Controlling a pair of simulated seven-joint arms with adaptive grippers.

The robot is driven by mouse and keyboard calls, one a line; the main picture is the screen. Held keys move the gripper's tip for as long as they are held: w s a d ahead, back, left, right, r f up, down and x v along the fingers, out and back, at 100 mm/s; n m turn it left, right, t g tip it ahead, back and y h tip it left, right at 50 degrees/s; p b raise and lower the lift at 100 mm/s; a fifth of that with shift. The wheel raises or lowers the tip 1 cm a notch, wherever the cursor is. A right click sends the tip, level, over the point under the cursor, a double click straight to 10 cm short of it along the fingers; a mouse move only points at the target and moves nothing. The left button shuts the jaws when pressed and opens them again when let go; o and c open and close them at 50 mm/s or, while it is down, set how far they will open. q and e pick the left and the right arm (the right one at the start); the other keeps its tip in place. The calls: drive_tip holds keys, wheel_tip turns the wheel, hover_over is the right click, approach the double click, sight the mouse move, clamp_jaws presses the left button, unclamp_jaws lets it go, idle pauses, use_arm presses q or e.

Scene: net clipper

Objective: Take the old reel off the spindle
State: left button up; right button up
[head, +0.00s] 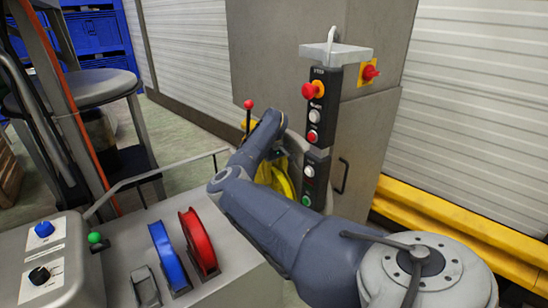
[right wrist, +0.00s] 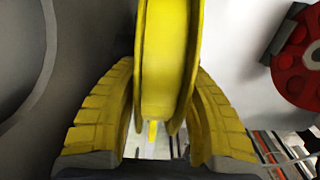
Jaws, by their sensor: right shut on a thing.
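A yellow reel (head: 284,182) shows in the head view beyond my right forearm, beside the grey cabinet, partly hidden by the arm. In the right wrist view the yellow reel (right wrist: 166,40) stands between the two yellow ridged fingers of my right gripper (right wrist: 165,80). The fingers are shut on it from both sides. Its hub and the spindle are hidden, so I cannot tell whether it is on the spindle. My left gripper is out of view.
A blue reel (head: 168,257) and a red reel (head: 198,242) stand upright on the grey bench at lower left. A control box with push buttons (head: 321,105) hangs close to the right of my wrist. A metal rail (head: 160,172) runs behind the bench.

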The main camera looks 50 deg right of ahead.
clamp_jaws()
